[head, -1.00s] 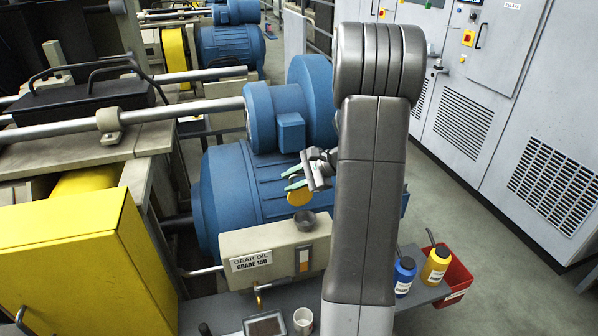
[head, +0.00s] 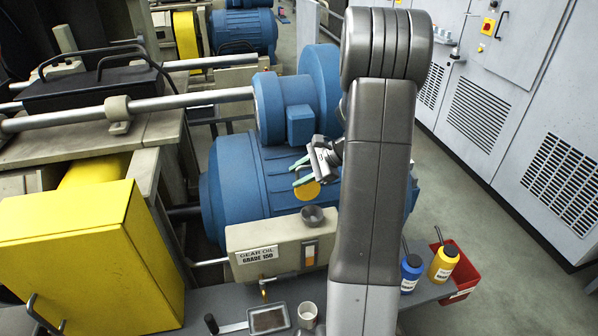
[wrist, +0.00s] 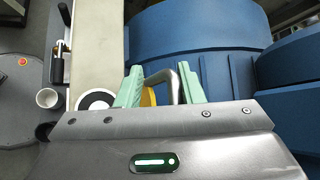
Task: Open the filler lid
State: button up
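The beige gear oil tank (head: 285,242) stands in front of a blue motor. On its top is the dark grey filler neck (head: 312,214), its mouth showing. The round yellow filler lid (head: 306,191) stands raised, tilted up behind the neck. My gripper (head: 301,172) is just above and behind the lid, its green fingers apart. In the wrist view the fingers (wrist: 160,88) lie either side of a bent grey handle (wrist: 174,84), with part of the yellow lid beside it. I cannot tell if they touch it. The filler mouth (wrist: 95,99) shows left of them.
The big blue motor (head: 245,190) is close behind the gripper. On the grey bench (head: 215,300) are a metal tray (head: 268,319), a white cup (head: 307,314), a blue bottle (head: 410,274), and a yellow bottle (head: 444,262) in a red bin (head: 463,278). The floor at right is clear.

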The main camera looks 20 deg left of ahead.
jog(key=shift+w+r, duration=0.1)
jog(key=shift+r, duration=0.15)
jog(key=b+v, duration=0.2)
jog(key=v, duration=1.1)
jog(key=shift+d+r+b, duration=0.15)
jog(key=shift+d+b, duration=0.15)
jog(key=shift+b, duration=0.05)
jog(key=shift+a, duration=0.1)
dwell(1.0)
jog(key=p+x, duration=0.3)
jog(key=x, duration=1)
jog(key=shift+a, duration=0.3)
jog(key=shift+f, duration=0.3)
jog(key=shift+s+r, duration=0.15)
jog(key=shift+s, duration=0.1)
jog(key=shift+w, duration=0.1)
